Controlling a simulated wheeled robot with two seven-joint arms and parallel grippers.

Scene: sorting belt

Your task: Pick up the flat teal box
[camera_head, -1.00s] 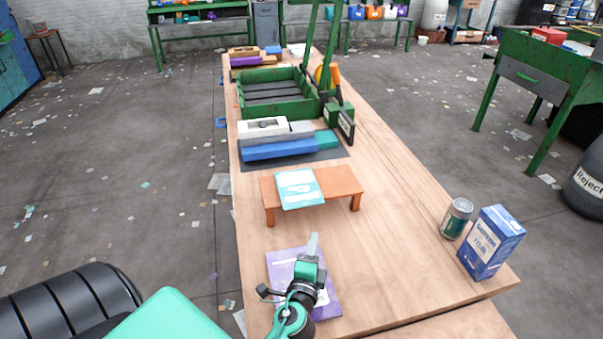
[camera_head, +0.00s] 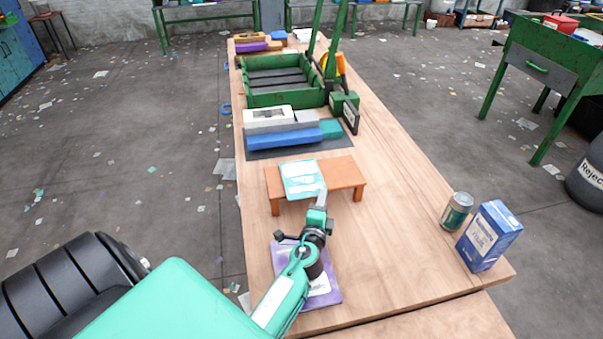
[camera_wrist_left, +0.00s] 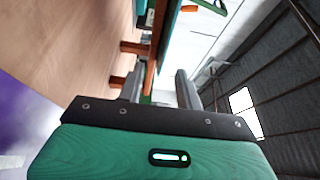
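The flat teal box (camera_head: 301,178) with a white label lies on a small orange-brown wooden stand (camera_head: 345,173), its near edge reaching the stand's front edge. My left gripper (camera_head: 322,188) is at the box's near right corner in the head view. In the left wrist view, its two grey fingers (camera_wrist_left: 160,92) are apart with no object clearly held between them; the stand's edge and a teal part of the box (camera_wrist_left: 167,25) show beyond. Whether the fingers touch the box cannot be told. My right gripper is not in view.
A purple packet (camera_head: 326,285) lies under my left arm. A can (camera_head: 457,212) and a blue carton (camera_head: 489,237) stand at the right edge. Behind the stand are blue and grey blocks (camera_head: 282,139) on a dark mat and a green crate (camera_head: 285,98). The table right of the stand is clear.

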